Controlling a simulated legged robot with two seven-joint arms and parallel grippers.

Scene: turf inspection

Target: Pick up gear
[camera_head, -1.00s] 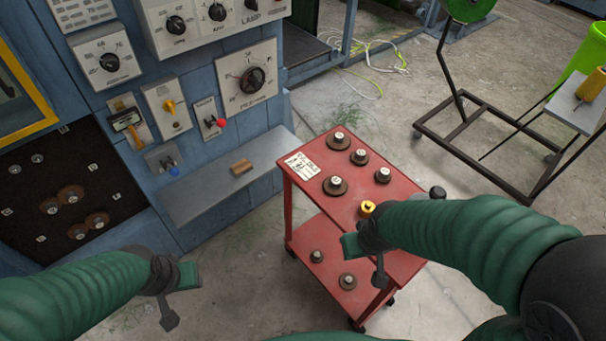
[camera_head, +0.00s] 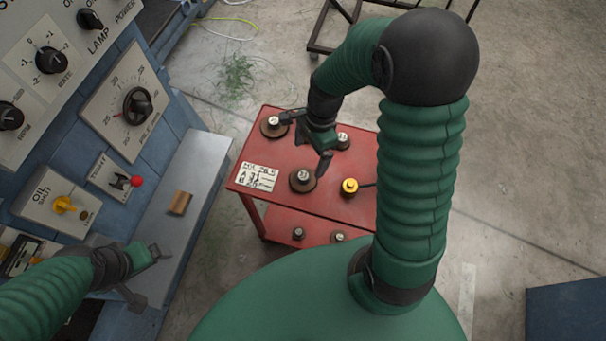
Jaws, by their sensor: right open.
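Several dark round gears with light hubs stand on the red cart (camera_head: 250,205). One gear (camera_head: 272,127) is at its far left corner, a larger gear (camera_head: 302,181) is near the middle, and another (camera_head: 343,141) is partly behind my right gripper. My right gripper (camera_head: 304,142) is open and empty over the cart top, its fingers spread between the far-left gear and the middle gear. I cannot tell whether it touches either. My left gripper (camera_head: 147,275) is open and empty at lower left, near the grey ledge.
A yellow-topped piece (camera_head: 349,187) and a white label card (camera_head: 257,177) are on the cart. More gears (camera_head: 298,233) sit on its lower shelf. The blue control panel with knobs and a grey ledge (camera_head: 200,165) bearing a wooden block (camera_head: 180,203) stands left. Floor right is mostly clear.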

